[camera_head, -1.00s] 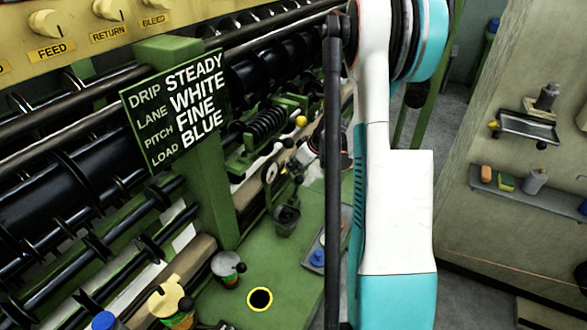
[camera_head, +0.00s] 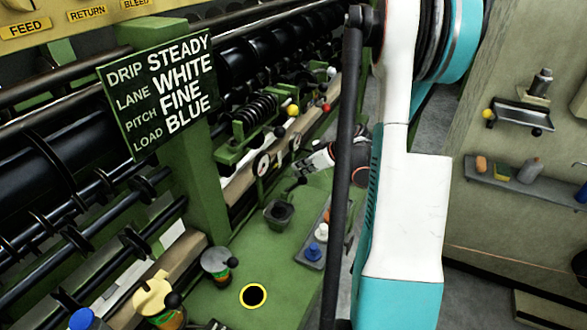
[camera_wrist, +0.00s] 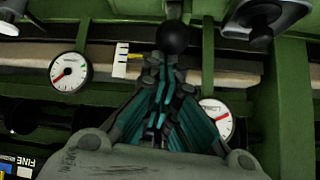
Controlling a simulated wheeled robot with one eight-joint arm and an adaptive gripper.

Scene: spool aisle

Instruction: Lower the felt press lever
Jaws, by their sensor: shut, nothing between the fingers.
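A lever with a black ball knob (camera_wrist: 173,38) stands right in front of my gripper (camera_wrist: 160,78) in the wrist view. The closed fingertips are just below the knob in the picture; I cannot tell whether they touch it. No label names it as the felt press lever. In the head view my gripper (camera_head: 302,170) is low by the green machine, beside the dials and partly hidden by my arm. A yellow ball knob (camera_head: 292,110) and a red ball knob (camera_head: 326,107) show above it near a black spring. My gripper is shut and empty.
Two white dials (camera_wrist: 70,72) flank the gripper, the right one (camera_wrist: 216,120) partly covered. A dark cup (camera_head: 279,212), a grey tray (camera_head: 309,255) with small pieces and a yellow-rimmed hole (camera_head: 253,295) are on the green bench. A sign (camera_head: 160,90) stands left.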

